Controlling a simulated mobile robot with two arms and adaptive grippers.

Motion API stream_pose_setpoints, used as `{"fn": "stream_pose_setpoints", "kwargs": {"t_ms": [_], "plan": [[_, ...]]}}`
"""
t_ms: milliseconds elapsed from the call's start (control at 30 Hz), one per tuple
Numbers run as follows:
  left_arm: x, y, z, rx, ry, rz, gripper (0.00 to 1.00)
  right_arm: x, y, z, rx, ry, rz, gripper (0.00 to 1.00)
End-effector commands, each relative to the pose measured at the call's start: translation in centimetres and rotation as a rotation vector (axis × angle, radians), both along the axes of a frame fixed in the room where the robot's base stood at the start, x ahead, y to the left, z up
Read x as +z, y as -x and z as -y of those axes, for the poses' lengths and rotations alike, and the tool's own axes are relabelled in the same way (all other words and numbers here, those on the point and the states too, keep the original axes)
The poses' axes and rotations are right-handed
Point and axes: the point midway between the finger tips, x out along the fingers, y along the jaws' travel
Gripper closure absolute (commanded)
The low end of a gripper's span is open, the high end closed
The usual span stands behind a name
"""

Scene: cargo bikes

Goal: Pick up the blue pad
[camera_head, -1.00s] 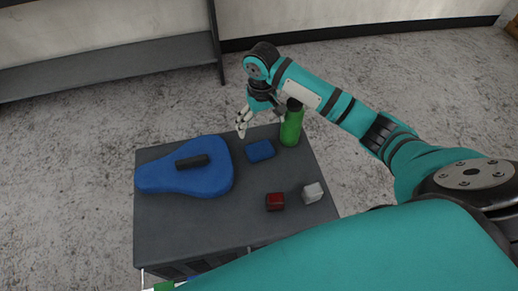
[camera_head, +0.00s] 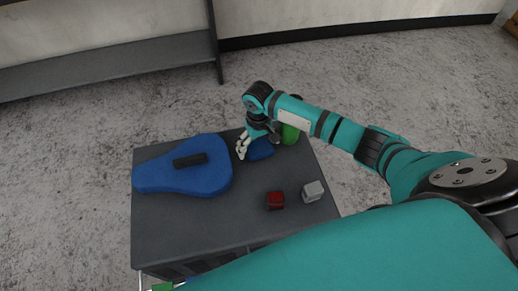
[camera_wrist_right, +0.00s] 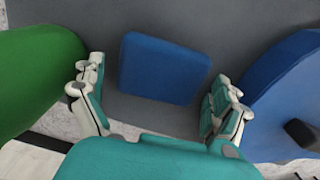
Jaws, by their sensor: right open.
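The blue pad (camera_head: 261,150) is a small rounded square lying on the grey table (camera_head: 230,215) near its back edge. In the head view my right gripper (camera_head: 257,146) is over it and hides part of it. In the right wrist view the whole top of the blue pad (camera_wrist_right: 163,68) shows, lying between and beyond the two spread fingers of my right gripper (camera_wrist_right: 155,105). The fingers are open and hold nothing. I cannot tell whether they touch the pad. My left gripper is not in view.
A blue saddle-shaped piece (camera_head: 205,180) with a black bar (camera_head: 190,160) lies left of the pad. A green bottle (camera_head: 290,134) stands close on the right, partly hidden by my arm. A red block (camera_head: 275,200) and a grey-white block (camera_head: 313,191) lie nearer. The front middle is clear.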

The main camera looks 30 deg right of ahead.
Motion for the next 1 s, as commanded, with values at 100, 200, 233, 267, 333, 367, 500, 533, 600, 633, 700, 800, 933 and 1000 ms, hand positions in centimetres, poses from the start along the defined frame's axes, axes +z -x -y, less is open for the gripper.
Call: {"fn": "stream_pose_setpoints", "kwargs": {"t_ms": [100, 200, 233, 267, 333, 367, 500, 533, 600, 633, 700, 800, 933, 1000], "plan": [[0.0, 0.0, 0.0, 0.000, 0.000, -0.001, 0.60, 0.0, 0.0, 0.0, 0.000, 0.000, 0.000, 0.00], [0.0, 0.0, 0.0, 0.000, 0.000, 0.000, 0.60, 0.0, 0.0, 0.0, 0.000, 0.000, 0.000, 0.10], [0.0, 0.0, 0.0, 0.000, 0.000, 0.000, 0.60, 0.0, 0.0, 0.0, 0.000, 0.000, 0.000, 0.14], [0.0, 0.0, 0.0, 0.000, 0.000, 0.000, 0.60, 0.1, 0.0, 0.0, 0.000, 0.000, 0.000, 0.18], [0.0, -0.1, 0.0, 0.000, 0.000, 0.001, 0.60, 0.1, 0.0, 0.0, 0.000, 0.000, 0.000, 0.27], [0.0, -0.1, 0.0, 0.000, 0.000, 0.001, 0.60, 0.1, 0.0, 0.0, 0.000, 0.000, 0.000, 0.31], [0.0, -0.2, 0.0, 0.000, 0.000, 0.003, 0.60, 0.1, 0.0, 0.0, 0.000, 0.000, 0.000, 0.44], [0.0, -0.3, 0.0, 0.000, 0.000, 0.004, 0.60, 0.1, 0.0, 0.0, 0.000, 0.000, 0.000, 0.44], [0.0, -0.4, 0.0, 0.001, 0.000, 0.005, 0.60, 0.1, 0.0, 0.0, 0.000, 0.000, 0.000, 0.44], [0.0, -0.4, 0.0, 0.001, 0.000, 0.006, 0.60, 0.1, 0.0, 0.0, 0.000, 0.000, 0.000, 0.44], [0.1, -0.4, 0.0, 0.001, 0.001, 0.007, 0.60, 0.3, 0.0, 0.0, 0.000, -0.001, 0.001, 0.44], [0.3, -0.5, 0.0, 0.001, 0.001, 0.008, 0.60, 1.3, -0.1, 0.0, 0.000, -0.001, 0.002, 0.44], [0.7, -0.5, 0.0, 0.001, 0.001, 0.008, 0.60, 3.8, -0.2, 0.0, 0.000, -0.003, 0.004, 0.44], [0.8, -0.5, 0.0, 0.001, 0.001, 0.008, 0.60, 5.3, -0.1, -0.1, 0.001, -0.003, 0.004, 0.44]]}}
